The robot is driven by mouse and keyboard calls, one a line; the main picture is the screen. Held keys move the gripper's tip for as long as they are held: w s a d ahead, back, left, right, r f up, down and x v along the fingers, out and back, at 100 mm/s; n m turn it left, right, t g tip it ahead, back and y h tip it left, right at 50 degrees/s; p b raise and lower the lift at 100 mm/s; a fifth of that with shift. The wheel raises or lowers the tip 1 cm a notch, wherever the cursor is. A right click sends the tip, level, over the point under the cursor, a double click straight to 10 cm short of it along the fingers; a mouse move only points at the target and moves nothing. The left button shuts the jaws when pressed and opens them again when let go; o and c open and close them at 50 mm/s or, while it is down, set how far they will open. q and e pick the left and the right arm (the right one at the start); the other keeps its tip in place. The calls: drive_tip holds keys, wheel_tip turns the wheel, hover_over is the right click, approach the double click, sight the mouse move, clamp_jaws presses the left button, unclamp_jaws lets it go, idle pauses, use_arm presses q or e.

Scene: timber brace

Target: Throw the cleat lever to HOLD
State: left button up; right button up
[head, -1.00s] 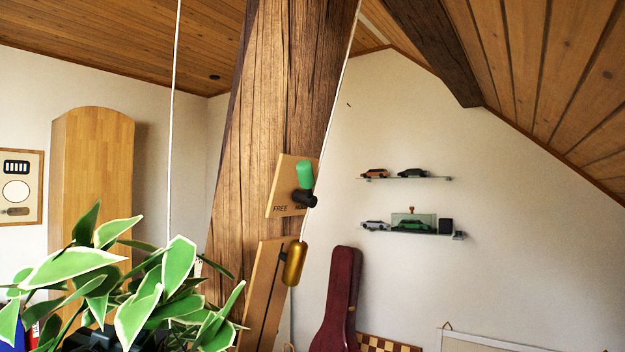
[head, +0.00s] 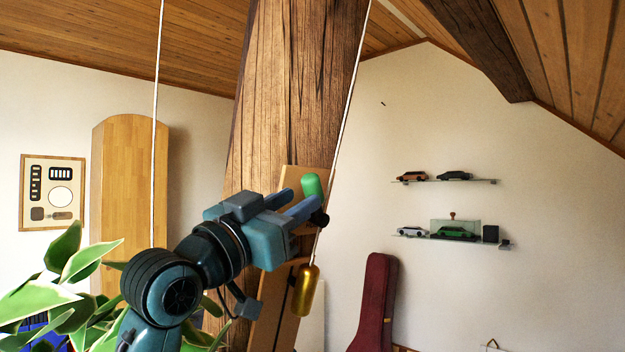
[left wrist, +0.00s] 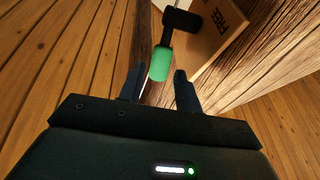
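The cleat lever has a green grip (head: 312,186) and a black pivot (head: 319,219) on a wooden plate (head: 300,177) fixed to the timber post. The grip points upward in the head view. My left gripper (head: 304,199) is open just beside the lever, its blue-grey fingers partly covering the plate. In the left wrist view the green grip (left wrist: 160,64) lies at the opening between the two fingertips; contact cannot be told. The word FREE shows on the plate (left wrist: 222,32) there; the plate's lettering is hidden in the head view. My right gripper is not in view.
A white rope (head: 345,105) runs down past the lever to a brass weight (head: 306,291). A second rope (head: 156,130) hangs at left. The timber post (head: 290,100) stands behind my gripper. A leafy plant (head: 60,285) is at lower left. Shelves (head: 450,238) with model cars hang at right.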

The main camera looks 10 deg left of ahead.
sight(307, 194)
use_arm(q)
drive_tip(key=p+x, duration=0.1)
drive_tip(key=x, duration=0.4)
clamp_jaws()
idle(0.3)
